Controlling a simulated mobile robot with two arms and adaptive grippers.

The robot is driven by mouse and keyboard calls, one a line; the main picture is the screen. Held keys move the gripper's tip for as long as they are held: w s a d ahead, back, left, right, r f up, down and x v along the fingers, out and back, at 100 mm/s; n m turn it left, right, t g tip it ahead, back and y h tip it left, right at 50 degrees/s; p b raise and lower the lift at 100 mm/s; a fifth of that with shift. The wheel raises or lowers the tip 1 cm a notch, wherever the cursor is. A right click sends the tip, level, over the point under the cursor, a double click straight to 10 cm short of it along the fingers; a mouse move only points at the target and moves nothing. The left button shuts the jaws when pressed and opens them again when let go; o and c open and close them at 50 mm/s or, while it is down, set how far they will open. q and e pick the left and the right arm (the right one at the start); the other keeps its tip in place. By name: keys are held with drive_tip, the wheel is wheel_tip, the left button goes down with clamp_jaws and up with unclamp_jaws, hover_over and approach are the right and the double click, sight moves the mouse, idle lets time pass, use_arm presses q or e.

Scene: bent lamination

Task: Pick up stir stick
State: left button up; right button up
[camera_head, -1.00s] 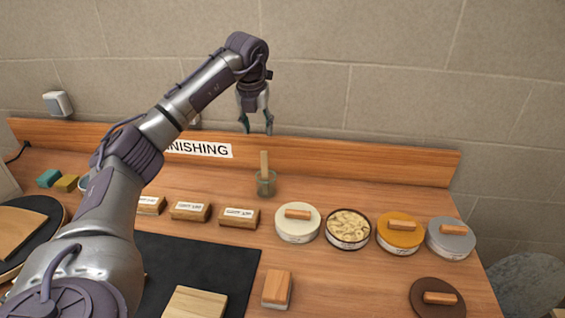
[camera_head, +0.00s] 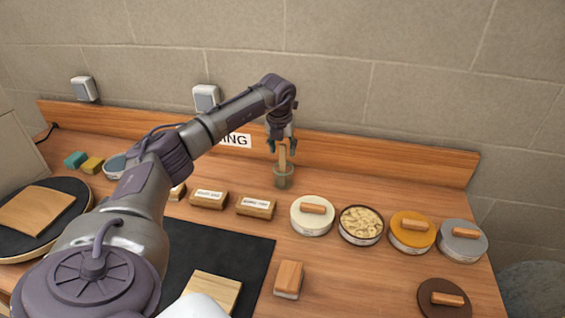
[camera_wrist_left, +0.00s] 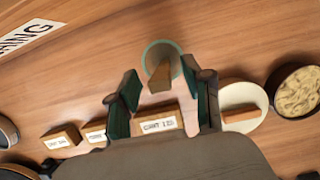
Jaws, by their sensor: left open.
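The stir stick (camera_head: 283,157) is a flat wooden stick standing upright in a small greenish glass jar (camera_head: 283,181) near the back of the bench. My left gripper (camera_head: 282,147) is open above the jar, with its fingers around the top of the stick. In the left wrist view the stick (camera_wrist_left: 159,78) lies between the two open fingers (camera_wrist_left: 160,95), apart from both as far as I can see. The jar's rim (camera_wrist_left: 150,48) shows beyond it. My right gripper is not in view.
Sanding blocks with labels (camera_head: 256,206) lie in front of the jar. Round tins, one cream-lidded (camera_head: 312,228) and one open with flakes (camera_head: 361,225), stand to the right. A wooden back rail (camera_head: 400,160) runs behind. A black mat (camera_head: 235,255) lies in front.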

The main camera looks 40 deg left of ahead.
use_arm(q)
drive_tip(key=shift+x, duration=1.2)
drive_tip(key=shift+r, duration=0.1)
drive_tip(key=c, duration=0.9)
clamp_jaws()
